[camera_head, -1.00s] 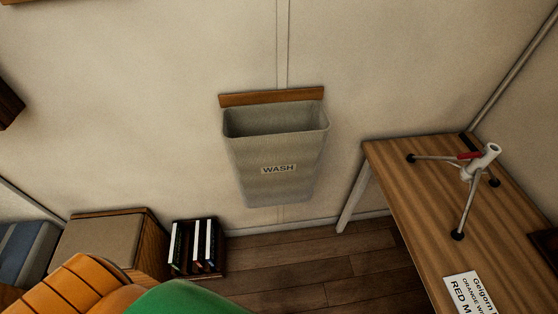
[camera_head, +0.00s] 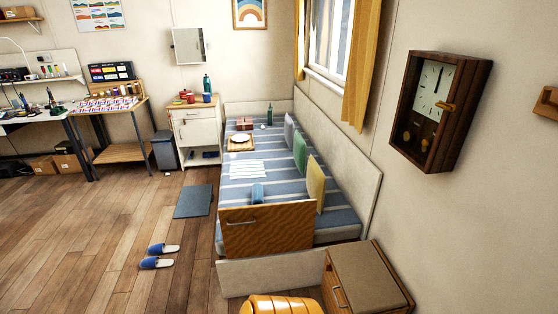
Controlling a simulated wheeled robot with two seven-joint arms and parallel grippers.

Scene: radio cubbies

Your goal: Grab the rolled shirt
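A small blue roll (camera_head: 257,193), which looks like the rolled shirt, lies on the striped blue and grey bed (camera_head: 245,170). It is close behind the bed's wooden end panel (camera_head: 267,231), near the middle of the mattress's near part. It is small in view, so its folds cannot be made out. Neither of my grippers is in view.
Pillows (camera_head: 300,152) line the bed's right side. A plate (camera_head: 240,138) and papers lie farther back. A wooden cabinet (camera_head: 365,280) and an orange ribbed object (camera_head: 280,305) are in front. Blue slippers (camera_head: 157,262) lie on the open floor at left.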

